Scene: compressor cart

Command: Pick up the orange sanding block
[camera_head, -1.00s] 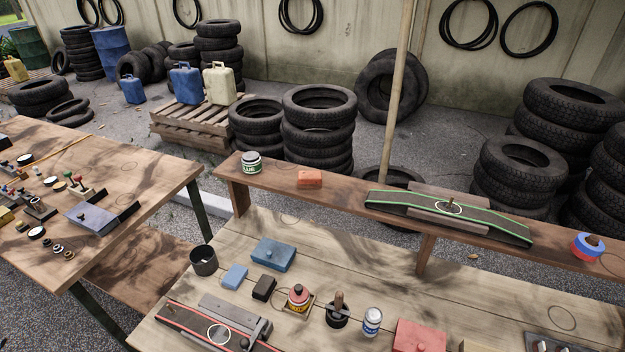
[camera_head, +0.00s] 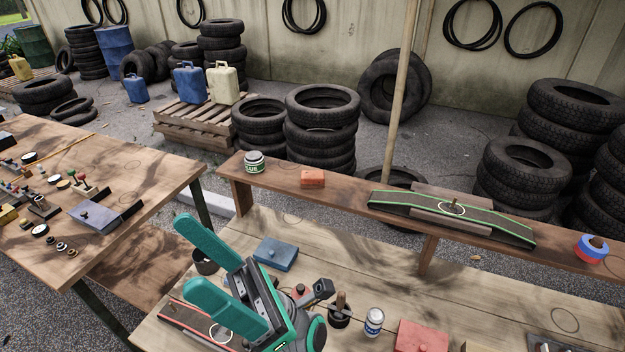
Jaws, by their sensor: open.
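The orange sanding block (camera_head: 313,178) lies on the raised wooden shelf (camera_head: 345,192) at the back of the bench, right of a glue tin. Nothing covers it. My gripper (camera_head: 205,270) has green fingers and is in the lower middle of the head view, over the front left of the bench. Its two fingers are spread apart with nothing between them. It is to the left of and nearer than the block, clearly apart from it.
The glue tin (camera_head: 254,162) stands left of the block. A green-edged black strip on a wooden block (camera_head: 450,213) lies to the right. A blue box (camera_head: 276,254), a spray can (camera_head: 373,322) and a red box (camera_head: 421,337) are on the lower bench top. A pole (camera_head: 400,95) rises behind the shelf.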

